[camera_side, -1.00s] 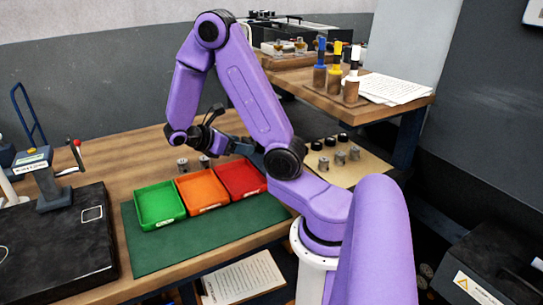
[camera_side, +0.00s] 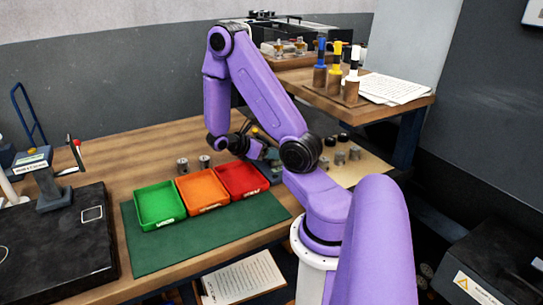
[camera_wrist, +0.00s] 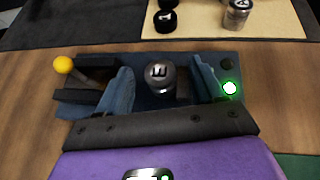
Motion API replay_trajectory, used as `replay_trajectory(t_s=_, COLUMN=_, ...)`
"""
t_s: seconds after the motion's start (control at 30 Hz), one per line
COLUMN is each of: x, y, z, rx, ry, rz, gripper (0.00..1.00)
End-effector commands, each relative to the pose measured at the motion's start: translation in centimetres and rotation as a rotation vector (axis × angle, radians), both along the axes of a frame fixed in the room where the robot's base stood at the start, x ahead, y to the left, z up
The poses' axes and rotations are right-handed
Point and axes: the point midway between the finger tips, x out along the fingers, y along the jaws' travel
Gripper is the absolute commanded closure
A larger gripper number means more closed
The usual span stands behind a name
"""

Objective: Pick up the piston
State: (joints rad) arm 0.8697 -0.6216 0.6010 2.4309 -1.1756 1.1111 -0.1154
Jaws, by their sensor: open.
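A metal cylinder that looks like a piston (camera_wrist: 158,78), with a dark mark on its top, stands at a blue fixture (camera_wrist: 75,112) in the wrist view. My gripper (camera_wrist: 162,64) is open, with one blue-grey finger on each side of this piston. I cannot tell whether either finger touches it. In the side view the blue fixture (camera_side: 268,158) is partly hidden behind my arm, and the gripper and this piston are not clear there. Other metal cylinders stand on the wooden table (camera_side: 183,165) and on the beige mat.
A yellow-knobbed lever (camera_wrist: 63,65) and a lit green lamp (camera_wrist: 230,88) flank the fingers. The beige mat (camera_side: 372,173) holds metal and black cylinders. Green (camera_side: 160,222), orange (camera_side: 205,207) and red (camera_side: 245,196) trays stand left of the fixture.

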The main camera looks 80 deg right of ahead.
Motion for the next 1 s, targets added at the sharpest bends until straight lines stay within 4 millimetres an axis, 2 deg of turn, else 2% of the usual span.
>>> replay_trajectory(t_s=0.27, x=-0.20, y=-0.32, z=-0.21, rx=0.001, ry=0.000, rz=0.001, gripper=0.32)
replay_trajectory(t_s=0.3, x=-0.19, y=-0.30, z=-0.22, rx=0.001, ry=0.000, rz=0.001, gripper=0.39)
replay_trajectory(t_s=0.47, x=-0.19, y=-0.30, z=-0.21, rx=0.001, ry=-0.001, rz=0.001, gripper=0.91)
replay_trajectory(t_s=0.5, x=-0.18, y=-0.29, z=-0.21, rx=0.001, ry=-0.001, rz=0.001, gripper=0.96)
replay_trajectory(t_s=0.53, x=-0.19, y=-0.30, z=-0.19, rx=0.000, ry=0.000, rz=0.001, gripper=0.96)
replay_trajectory(t_s=0.57, x=-0.19, y=-0.30, z=-0.19, rx=0.000, ry=0.000, rz=0.001, gripper=1.00)
replay_trajectory(t_s=1.0, x=-0.13, y=-0.29, z=0.66, rx=-0.001, ry=-0.003, rz=0.001, gripper=1.00)
